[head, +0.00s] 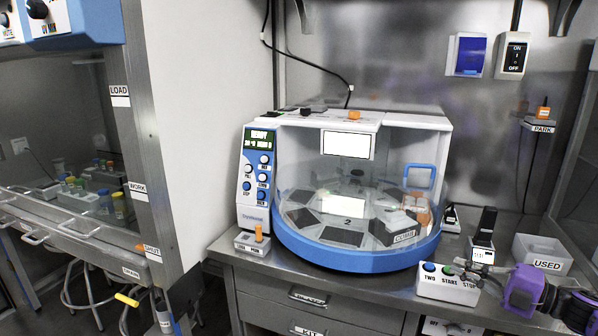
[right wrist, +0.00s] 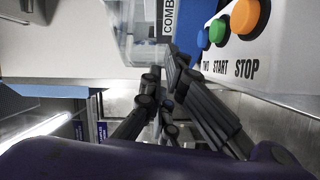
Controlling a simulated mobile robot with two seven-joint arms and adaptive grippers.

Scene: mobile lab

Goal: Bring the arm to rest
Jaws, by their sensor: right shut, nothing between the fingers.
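My right gripper (head: 468,272) comes in from the lower right with its purple arm (head: 524,290). Its dark fingers are shut and empty, at the right end of a white button box (head: 440,294) marked TWO, START and STOP. The fingers hide part of the box's top, including the STOP button, in the head view. In the right wrist view the closed fingers (right wrist: 172,72) point away toward the box, whose blue, green (right wrist: 217,31) and orange buttons show at the upper right. I cannot tell whether they touch it. My left gripper is out of sight.
A round machine (head: 347,262) with a clear cover and a READY display stands on the bench behind the box. A white bin marked USED (head: 542,254) and a dark upright device (head: 484,232) stand close to my right arm. A hooded cabinet (head: 150,170) is at left.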

